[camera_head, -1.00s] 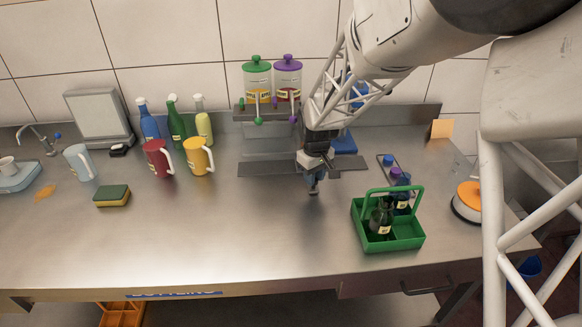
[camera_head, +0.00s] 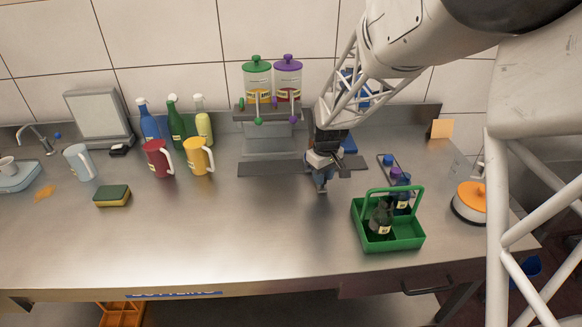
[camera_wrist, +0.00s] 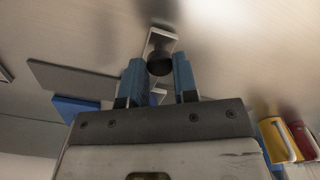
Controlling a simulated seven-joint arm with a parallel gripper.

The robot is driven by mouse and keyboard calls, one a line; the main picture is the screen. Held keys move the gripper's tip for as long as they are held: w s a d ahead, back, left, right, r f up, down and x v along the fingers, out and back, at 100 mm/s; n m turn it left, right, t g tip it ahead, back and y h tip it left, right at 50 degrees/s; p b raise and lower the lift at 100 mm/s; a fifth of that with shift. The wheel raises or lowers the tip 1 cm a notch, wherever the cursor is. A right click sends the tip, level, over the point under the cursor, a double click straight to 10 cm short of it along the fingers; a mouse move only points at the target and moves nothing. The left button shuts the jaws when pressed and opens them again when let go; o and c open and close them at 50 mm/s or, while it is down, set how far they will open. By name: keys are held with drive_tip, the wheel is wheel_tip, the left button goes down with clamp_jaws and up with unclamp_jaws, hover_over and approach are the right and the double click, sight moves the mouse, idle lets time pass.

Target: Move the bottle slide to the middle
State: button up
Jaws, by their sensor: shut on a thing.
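The bottle slide shows in the wrist view as a small pale plate (camera_wrist: 161,41) with a round dark knob (camera_wrist: 159,64). My gripper (camera_wrist: 158,75) has its blue fingers either side of this knob and is shut on it. In the head view my gripper (camera_head: 321,187) points down just in front of the dark rail (camera_head: 262,169), right of the rail's middle. There the slide is mostly hidden by my gripper. The green-lidded dispenser (camera_head: 257,82) and the purple-lidded dispenser (camera_head: 288,80) stand on a rack behind the rail, to the left of my gripper.
A green carrier (camera_head: 405,243) with dark bottles stands to the right, close to my gripper. A red mug (camera_head: 158,158) and a yellow mug (camera_head: 199,157) stand left of the rail. A sponge (camera_head: 112,196) lies further left. The front middle of the counter is clear.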

drive_tip(key=shift+d, duration=0.55)
drive_tip(key=o, duration=0.9)
drive_tip(key=shift+c, duration=0.2)
drive_tip(key=shift+r, duration=0.1)
drive_tip(key=shift+r, duration=3.85)
